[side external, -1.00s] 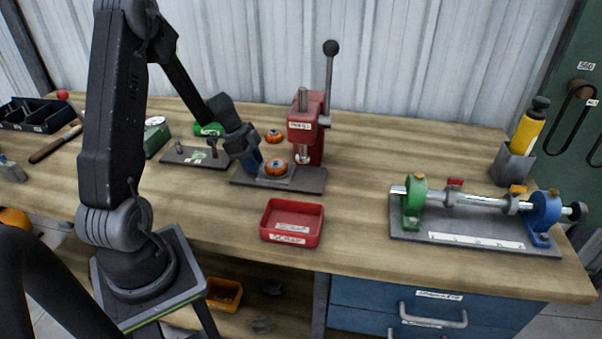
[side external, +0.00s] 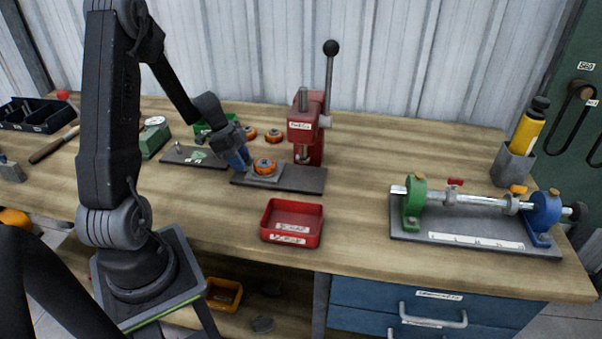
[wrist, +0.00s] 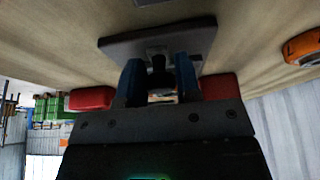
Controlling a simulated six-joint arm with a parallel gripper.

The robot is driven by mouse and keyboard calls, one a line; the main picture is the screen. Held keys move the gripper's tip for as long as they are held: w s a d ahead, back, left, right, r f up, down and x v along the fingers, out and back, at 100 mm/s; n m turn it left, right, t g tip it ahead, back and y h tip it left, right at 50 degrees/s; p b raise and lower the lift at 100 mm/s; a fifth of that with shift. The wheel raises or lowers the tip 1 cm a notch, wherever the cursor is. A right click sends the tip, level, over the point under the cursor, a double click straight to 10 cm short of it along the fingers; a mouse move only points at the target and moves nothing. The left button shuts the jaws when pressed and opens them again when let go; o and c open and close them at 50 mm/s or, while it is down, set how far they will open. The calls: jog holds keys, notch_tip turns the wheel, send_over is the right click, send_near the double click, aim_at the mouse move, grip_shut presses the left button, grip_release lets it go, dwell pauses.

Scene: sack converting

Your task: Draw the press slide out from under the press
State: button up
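The press slide (side external: 262,178) is a small grey plate low on the dark base of the red press (side external: 304,130). An orange-rimmed round piece (side external: 265,165) sits on it. The slide is to the left of the press column, partly out from under the ram. My gripper (side external: 243,163) is at the slide's left end, its blue fingers pointing down. In the wrist view the fingers (wrist: 160,82) stand on either side of a dark knob (wrist: 157,65), close against it. The fingertips' contact is partly hidden.
A red tray (side external: 293,240) stands in front of the press. Two more orange round pieces lie behind the slide, one of them at the press (side external: 273,136). A roller fixture (side external: 470,240) stands at the right.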

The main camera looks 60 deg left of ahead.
jog(key=shift+o, duration=1.3)
jog(key=shift+r, duration=0.1)
jog(key=v, duration=0.5)
jog(key=shift+s+r, duration=0.1)
jog(key=shift+r, duration=0.3)
jog(key=w+d+r+n, duration=0.1)
jog(key=w+d+r, duration=0.1)
jog(key=d+r, duration=0.5)
jog(key=s+d+r+n+y, duration=0.1)
jog(key=s+d+r+n, duration=0.1)
jog(key=d, duration=0.5)
jog(key=s+d+r+n+t+y, duration=0.1)
jog(key=s+d+r+n, duration=0.2)
jog(key=d, duration=0.4)
jog(key=s+d+r+n+t+y, duration=0.1)
jog(key=s+d+r+n, duration=0.2)
jog(key=s+d, duration=0.3)
jog(key=shift+d+r, duration=0.5)
jog(key=shift+d, duration=0.65)
